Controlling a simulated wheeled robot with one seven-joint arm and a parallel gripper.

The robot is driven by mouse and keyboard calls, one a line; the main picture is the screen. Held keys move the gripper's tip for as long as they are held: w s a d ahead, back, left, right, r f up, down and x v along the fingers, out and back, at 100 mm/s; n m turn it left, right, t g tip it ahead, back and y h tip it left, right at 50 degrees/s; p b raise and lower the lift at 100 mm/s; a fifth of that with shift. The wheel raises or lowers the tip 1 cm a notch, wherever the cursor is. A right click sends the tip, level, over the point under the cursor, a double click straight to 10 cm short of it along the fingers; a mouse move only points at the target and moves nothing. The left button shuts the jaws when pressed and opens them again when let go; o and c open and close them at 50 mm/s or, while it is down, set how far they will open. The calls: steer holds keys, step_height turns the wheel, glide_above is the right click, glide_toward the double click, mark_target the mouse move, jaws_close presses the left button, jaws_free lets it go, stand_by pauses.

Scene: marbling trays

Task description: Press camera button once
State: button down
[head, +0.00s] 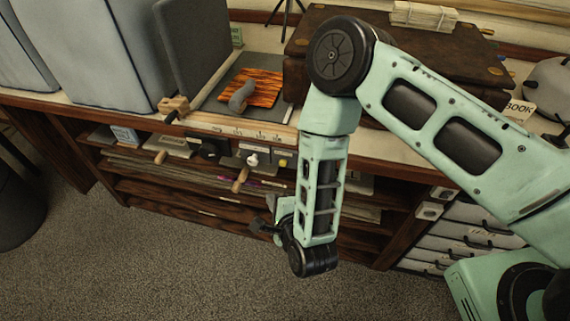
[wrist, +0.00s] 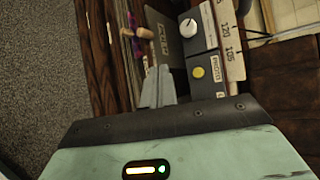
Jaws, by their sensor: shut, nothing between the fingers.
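A small round yellow button (wrist: 198,72) sits on a dark control panel (wrist: 203,50) in the wrist view, beside a label that seems to read PHOTO. It also shows in the head view as a yellow dot (head: 283,163) on the bench's front edge. A white knob (wrist: 188,27) is on the same panel. My gripper (wrist: 157,80) is shut and empty, its fingertips left of the yellow button and apart from it. In the head view my gripper (head: 262,226) hangs in front of the bench, below the panel, partly hidden by my arm.
Wooden-handled tools (head: 240,180) stick out from the bench front above open shelves (head: 190,195). A tray (head: 215,98) with an orange patterned sheet (head: 262,88) lies on the bench. A brown case (head: 440,62) stands at the back right. Carpet (head: 150,270) in front is clear.

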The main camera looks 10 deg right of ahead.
steer(key=shift+w, duration=0.15)
steer(key=w+d, duration=0.3)
steer(key=w, duration=0.5)
stand_by(0.4)
steer(key=shift+w+b, duration=0.2)
steer(key=shift+b, duration=0.15)
stand_by(1.6)
steer(key=shift+w+d, duration=0.15)
steer(key=shift+w, duration=0.1)
steer(key=shift+w+d, duration=0.15)
steer(key=shift+w, duration=0.35)
stand_by(0.8)
steer(key=shift+s, duration=0.1)
steer(key=shift+s+a, duration=0.3)
steer(key=shift+s, duration=0.55)
steer(key=shift+s+a, duration=0.3)
steer(key=shift+s, duration=0.5)
steer(key=shift+s+a, duration=0.25)
steer(key=shift+s, duration=0.5)
steer(key=shift+s+a, duration=0.3)
steer(key=shift+s, duration=0.5)
